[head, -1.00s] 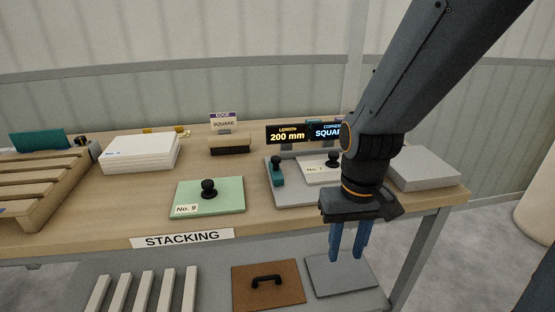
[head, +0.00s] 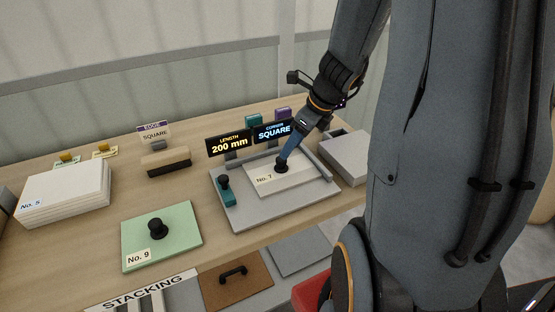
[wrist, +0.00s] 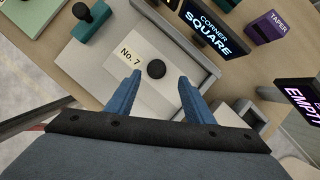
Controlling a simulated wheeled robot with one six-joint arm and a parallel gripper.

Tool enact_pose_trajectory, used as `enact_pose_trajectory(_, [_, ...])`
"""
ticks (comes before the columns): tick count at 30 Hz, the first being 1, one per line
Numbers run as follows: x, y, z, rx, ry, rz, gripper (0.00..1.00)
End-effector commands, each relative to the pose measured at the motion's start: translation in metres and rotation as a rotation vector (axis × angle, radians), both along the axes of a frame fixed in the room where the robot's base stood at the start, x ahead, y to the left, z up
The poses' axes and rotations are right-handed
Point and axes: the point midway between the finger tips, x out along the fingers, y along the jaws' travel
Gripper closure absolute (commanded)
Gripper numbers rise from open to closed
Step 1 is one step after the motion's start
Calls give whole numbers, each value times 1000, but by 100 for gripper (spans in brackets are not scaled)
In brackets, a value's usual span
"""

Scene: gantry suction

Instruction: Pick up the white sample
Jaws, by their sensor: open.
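The white sample (head: 262,184) is a flat white plate labelled No. 7 with a black knob (head: 281,168) on top. It lies in the grey measuring tray (head: 228,213) on the table. It also shows in the wrist view (wrist: 128,72), with its knob between and just beyond the fingertips. My gripper (head: 285,160) is at the knob from above and behind, tilted. Its blue fingers (wrist: 159,84) are apart and hold nothing. In the head view the fingers partly cover the knob, and I cannot tell whether they touch it.
A green plate No. 9 (head: 185,235) with a black knob lies at front left. White plates No. 5 (head: 70,190) are stacked at far left. A teal clamp (head: 227,192) stands on the tray's left side. Length and corner displays (head: 229,144) stand behind. A grey box (head: 347,152) is at right.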

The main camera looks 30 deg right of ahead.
Motion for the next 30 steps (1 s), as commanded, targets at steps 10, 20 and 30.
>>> enact_pose_trajectory(10, [13,17,-34,2,4,13,52])
enact_pose_trajectory(20, [26,25,-68,1,3,12,52])
enact_pose_trajectory(30, [26,25,-68,0,1,10,69])
